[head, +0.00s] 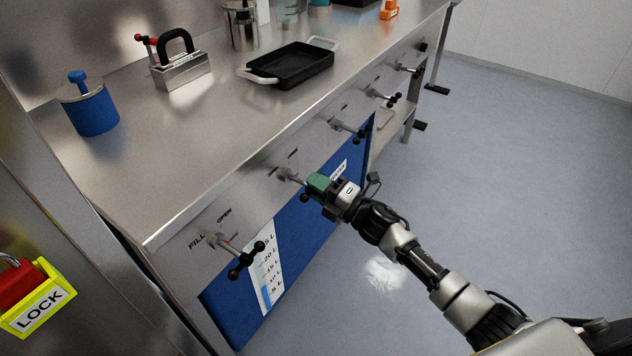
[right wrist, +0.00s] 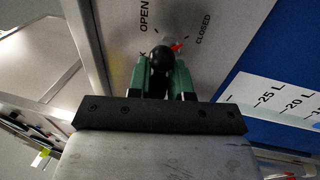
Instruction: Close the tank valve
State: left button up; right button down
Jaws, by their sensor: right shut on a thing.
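My right gripper (head: 318,184), with green fingers, is at a valve (head: 287,174) on the steel bench's front panel, second from the left. In the right wrist view its fingers (right wrist: 163,80) are shut on the black ball knob of the valve handle (right wrist: 161,58). A red pointer (right wrist: 177,47) shows behind the knob, between the words OPEN and CLOSED, nearer CLOSED. The fingers hide part of the handle, and I cannot read this valve's name. My left gripper is not in view.
The FILL valve (head: 238,258) is on the left, with more valves (head: 350,128) further right. A blue panel (head: 290,245) with a litre scale is below. A black tray (head: 290,66) and blue cylinder (head: 91,112) stand on the bench. The floor at right is clear.

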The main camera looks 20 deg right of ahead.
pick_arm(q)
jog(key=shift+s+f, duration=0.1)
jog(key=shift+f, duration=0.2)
pick_arm(e)
jog(key=shift+r, duration=0.25)
jog(key=c, duration=1.2)
grip_release()
jog(key=shift+c, duration=0.2)
jog(key=shift+o, duration=0.5)
jog(key=shift+f, duration=0.1)
jog(key=shift+d, duration=0.1)
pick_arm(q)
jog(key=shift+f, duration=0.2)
pick_arm(e)
jog(key=v, duration=1)
jog(key=shift+s+d, duration=0.2)
jog(key=shift+s, duration=0.05)
